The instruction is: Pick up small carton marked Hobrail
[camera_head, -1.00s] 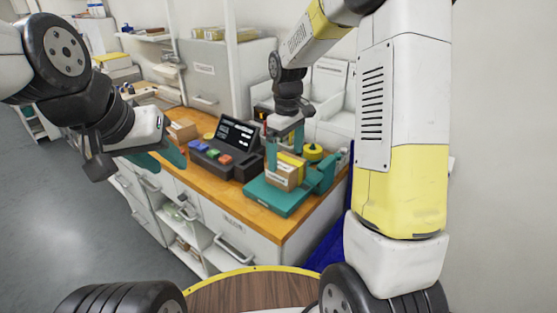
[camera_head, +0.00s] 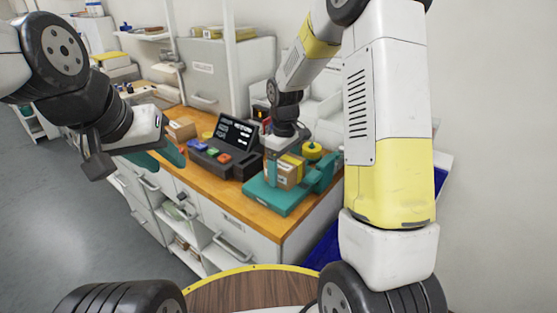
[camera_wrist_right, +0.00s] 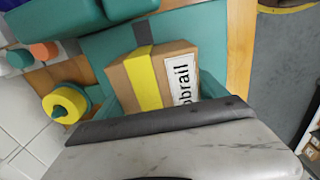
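The small brown carton (camera_head: 283,176) with a yellow band stands on a teal platform (camera_head: 262,197) at the counter's near right end. In the right wrist view the carton (camera_wrist_right: 135,80) shows a white label with the end of its name, "obrail". My right gripper (camera_head: 285,168) points down over the carton, with teal fingers low at its sides and looking open; finger contact is unclear. The gripper body hides the carton's lower part in the right wrist view. My left gripper (camera_head: 165,158) is empty and looks open, left of the counter.
A black console (camera_head: 235,145) with a screen and coloured buttons stands left of the platform. A yellow roll (camera_head: 312,150) sits in a teal holder close behind the carton. Another brown box (camera_head: 180,130) lies farther back. Blue material (camera_head: 325,248) hangs at the counter's right side.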

